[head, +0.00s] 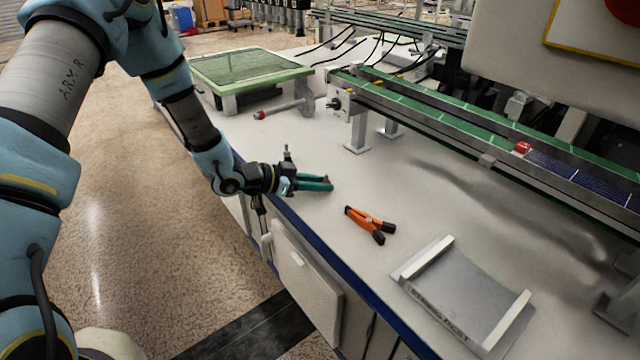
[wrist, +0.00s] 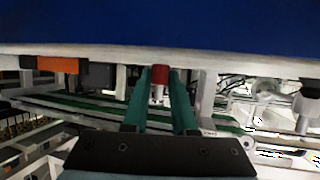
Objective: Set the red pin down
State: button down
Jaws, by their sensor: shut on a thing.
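My gripper (head: 332,185) has green fingers and is over the front edge of the white worktable, left of the orange pliers. In the wrist view my gripper (wrist: 160,78) is shut on the red pin (wrist: 160,70). The red part sits between the fingertips, with a pale stem beside it. In the head view the fingers hide the pin. The red end lies close to the pale table edge in the wrist view; I cannot tell whether it touches.
Orange pliers (head: 370,223) lie right of my gripper, and a grey tray (head: 465,300) lies nearer. A red-ended roller (head: 285,109) and a green-topped stand (head: 250,68) are behind. A conveyor (head: 440,125) runs along the back. Bare table (head: 400,190) lies between.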

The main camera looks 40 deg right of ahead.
jog(key=c, duration=0.7)
grip_release()
jog(key=shift+w+a+r, duration=0.1)
jog(key=shift+r, duration=0.05)
jog(key=v, duration=1.1)
jog(key=shift+a+r+p, duration=0.1)
jog(key=shift+a+p, duration=0.25)
jog(key=shift+p, duration=0.05)
